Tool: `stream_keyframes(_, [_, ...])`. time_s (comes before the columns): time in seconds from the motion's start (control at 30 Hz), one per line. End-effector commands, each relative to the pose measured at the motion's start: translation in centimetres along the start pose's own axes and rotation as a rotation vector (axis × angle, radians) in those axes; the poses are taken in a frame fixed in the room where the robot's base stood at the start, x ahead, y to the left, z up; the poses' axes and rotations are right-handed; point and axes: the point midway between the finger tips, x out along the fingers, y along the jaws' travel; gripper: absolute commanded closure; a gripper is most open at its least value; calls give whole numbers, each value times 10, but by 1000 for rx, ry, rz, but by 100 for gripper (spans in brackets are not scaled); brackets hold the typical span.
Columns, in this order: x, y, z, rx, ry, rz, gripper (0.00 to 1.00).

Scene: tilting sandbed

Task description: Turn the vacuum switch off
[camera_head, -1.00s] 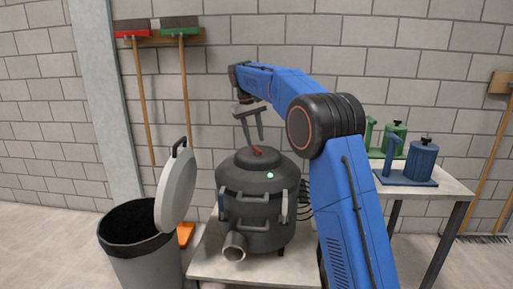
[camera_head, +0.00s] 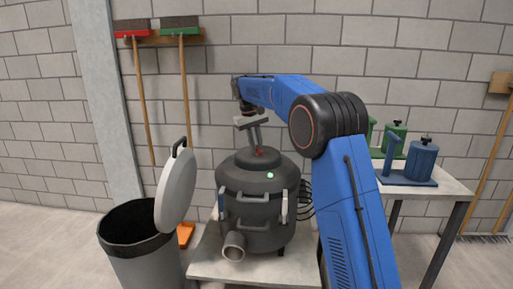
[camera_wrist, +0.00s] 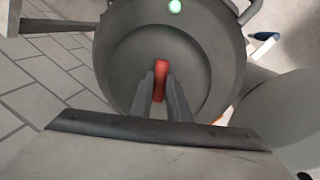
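The vacuum (camera_head: 258,205) is a dark grey drum with a domed lid, upright on a low table. A small red switch (camera_head: 259,151) sits on top of its lid; it also shows in the wrist view (camera_wrist: 161,72). A green light (camera_head: 270,175) glows on the lid, and it shows in the wrist view (camera_wrist: 175,6). My gripper (camera_head: 259,145) points down onto the lid top. In the wrist view, my gripper's two fingers (camera_wrist: 161,85) are close together, one on each side of the switch, and look shut on it. The fingers hide part of the switch's near end.
A grey bin (camera_head: 145,262) with its lid raised stands left of the vacuum. The low table's light top (camera_head: 208,262) shows around the drum. A second table (camera_head: 445,186) with blue and green canisters stands at right. Brooms hang on the brick wall behind.

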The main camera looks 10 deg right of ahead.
Motion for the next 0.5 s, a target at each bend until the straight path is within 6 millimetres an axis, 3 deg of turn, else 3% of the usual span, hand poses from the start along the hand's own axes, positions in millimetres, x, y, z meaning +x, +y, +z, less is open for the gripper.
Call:
stream_keyframes(0.27, [-1, 0, 0, -41, 10, 0, 100])
stream_keyframes(0.5, [-1, 1, 1, -180, 38, 1, 100])
